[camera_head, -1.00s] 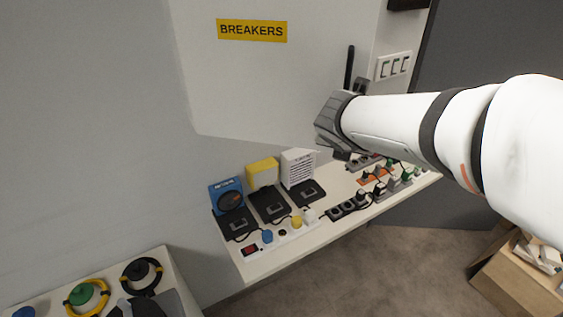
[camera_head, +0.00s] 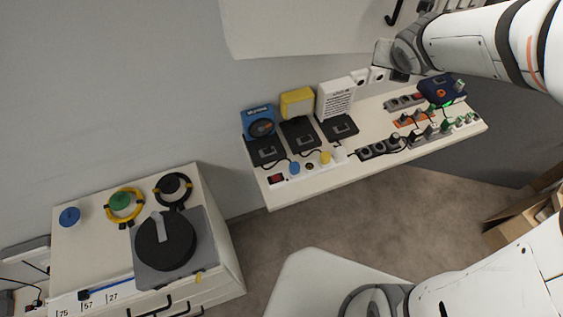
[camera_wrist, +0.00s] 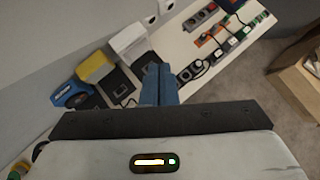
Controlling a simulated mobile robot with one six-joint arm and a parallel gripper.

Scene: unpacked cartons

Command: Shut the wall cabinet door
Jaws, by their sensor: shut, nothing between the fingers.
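The white wall cabinet door (camera_head: 300,25) shows only in part at the top of the head view. Its lower edge is visible, and its upper part is cut off. A black bar handle (camera_head: 396,10) sits near its right side at the top edge. I cannot tell how far the door stands open. My gripper (camera_head: 385,52) is just below and right of the door's lower right part; I cannot tell if it touches. In the wrist view my gripper's bluish fingers (camera_wrist: 158,75) are together and empty, with the shelf behind them. The door is not recognisable in the wrist view.
A white shelf (camera_head: 310,188) below holds dark devices, a blue box (camera_head: 258,120), a yellow box (camera_head: 297,103) and several plugs and sockets. Cartons (camera_head: 510,232) lie at right. Carpet between is clear.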

